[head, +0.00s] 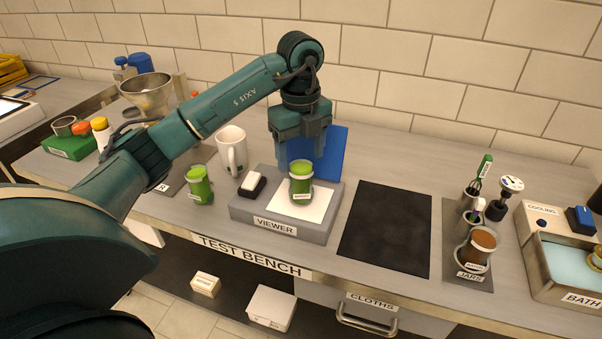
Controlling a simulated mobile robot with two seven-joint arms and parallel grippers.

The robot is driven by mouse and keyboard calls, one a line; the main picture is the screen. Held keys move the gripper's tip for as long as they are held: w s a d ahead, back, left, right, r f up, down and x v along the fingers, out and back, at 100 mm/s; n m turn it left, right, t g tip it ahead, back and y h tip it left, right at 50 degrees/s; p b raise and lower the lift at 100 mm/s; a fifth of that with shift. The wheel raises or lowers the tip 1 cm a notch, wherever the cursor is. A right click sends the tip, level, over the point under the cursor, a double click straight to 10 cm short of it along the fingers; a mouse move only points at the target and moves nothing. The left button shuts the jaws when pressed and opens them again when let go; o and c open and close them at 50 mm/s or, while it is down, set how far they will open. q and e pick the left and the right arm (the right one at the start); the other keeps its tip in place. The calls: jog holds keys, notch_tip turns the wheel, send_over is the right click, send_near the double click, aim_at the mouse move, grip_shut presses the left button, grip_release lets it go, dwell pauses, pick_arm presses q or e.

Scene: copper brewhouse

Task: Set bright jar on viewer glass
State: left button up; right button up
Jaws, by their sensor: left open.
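A green jar (301,190) with a small label stands upright on the white glass (316,209) of the grey viewer (268,216). A second green jar (199,188) stands left of the viewer. A jar with brown contents (477,250) stands on the JARS mat (483,282) at the right. The jar labels are too small to read, so I cannot tell which is the bright one. My left gripper (301,150) is open, pointing down just above and behind the jar on the glass; whether its fingers touch the jar is unclear. My right gripper is not in view.
A white block on a dark holder (252,184) sits on the viewer's left part, with a white mug (232,150) behind. A blue panel (330,152) stands behind the viewer. A black mat (386,228) lies empty to the right, before the tools and bath (570,285).

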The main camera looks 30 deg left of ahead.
pick_arm(q)
notch_tip(320, 180, up, 5)
jog(key=shift+f+p, duration=0.1)
jog(key=shift+p, duration=0.3)
jog(key=shift+f, duration=0.1)
dwell(0.3)
